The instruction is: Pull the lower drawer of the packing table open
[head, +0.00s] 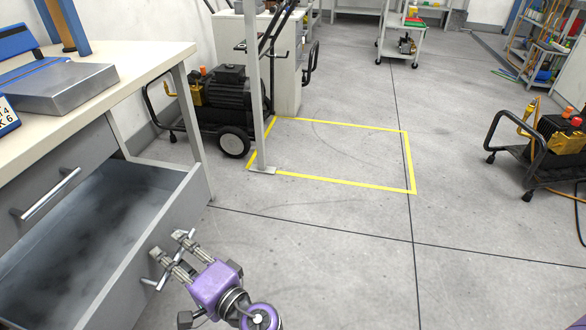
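The lower drawer (183,206) of the packing table (140,58) stands pulled well out at the left, its grey inside visible and empty where it shows. Its bar handle (148,284) is on the drawer's front and is partly covered by my gripper. My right gripper is not in view.
The upper drawer (75,165) is shut, with its own bar handle (48,194). A metal box (62,88) lies on the tabletop. A thin post (254,90) stands by a yellow floor outline (340,180). Wheeled machines stand at the back (224,90) and right (550,145). The middle floor is clear.

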